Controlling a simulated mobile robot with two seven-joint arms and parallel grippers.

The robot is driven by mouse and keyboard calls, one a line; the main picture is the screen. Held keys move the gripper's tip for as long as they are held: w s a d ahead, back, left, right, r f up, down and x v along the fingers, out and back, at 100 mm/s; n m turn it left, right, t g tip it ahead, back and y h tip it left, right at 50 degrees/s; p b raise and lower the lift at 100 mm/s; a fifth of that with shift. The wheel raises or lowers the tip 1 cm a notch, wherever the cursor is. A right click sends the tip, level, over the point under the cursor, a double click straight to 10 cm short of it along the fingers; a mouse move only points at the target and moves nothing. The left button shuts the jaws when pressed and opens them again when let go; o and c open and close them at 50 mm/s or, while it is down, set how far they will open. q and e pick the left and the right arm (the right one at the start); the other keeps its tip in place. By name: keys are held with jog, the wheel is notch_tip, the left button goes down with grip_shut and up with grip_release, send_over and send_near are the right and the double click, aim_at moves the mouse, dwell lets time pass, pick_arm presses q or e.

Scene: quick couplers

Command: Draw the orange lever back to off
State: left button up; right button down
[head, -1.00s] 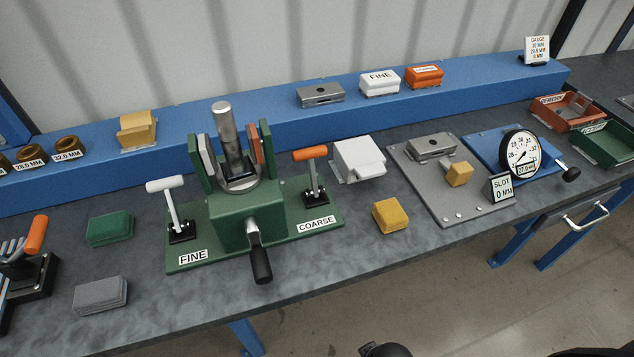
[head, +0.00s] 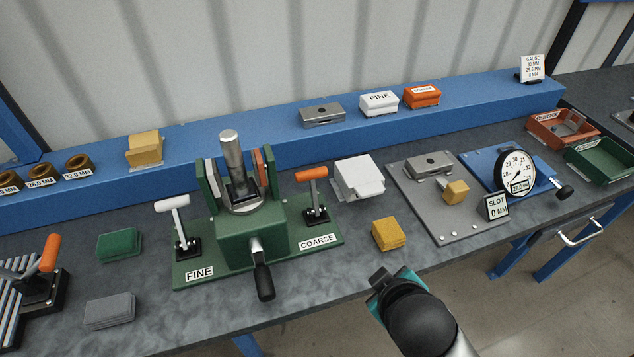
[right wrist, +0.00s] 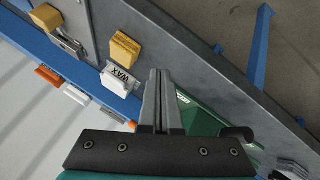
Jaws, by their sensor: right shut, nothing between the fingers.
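An orange-handled lever (head: 312,174) stands on the right side of the green clamp fixture (head: 208,222), above the COARSE label. Its stem rises from a black base. A second orange handle (head: 49,252) leans up from a black base at the far left. My right gripper is shut and empty in the right wrist view (right wrist: 162,74), its fingers over the bench beside the green fixture. In the head view my right arm stands at the bench's front edge, apart from both orange handles; its fingertips are hidden there. My left gripper is out of view.
A white-handled lever (head: 180,202) stands above the FINE label. A black-gripped crank (head: 263,278) sticks out at the fixture's front. A yellow block (head: 388,234) and a white block (head: 359,178) lie right of the fixture. A dial gauge (head: 515,171) stands farther right.

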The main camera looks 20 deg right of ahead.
jog(key=w+r+n+t, duration=0.4)
jog(key=w+n+t, duration=0.1)
jog(key=w+n, duration=0.1)
jog(key=n+t+y, duration=0.3)
jog(key=n, duration=0.4)
send_near(312, 177)
jog(key=x, duration=0.6)
jog(key=shift+w+f, duration=0.15)
jog(key=shift+w, duration=0.25)
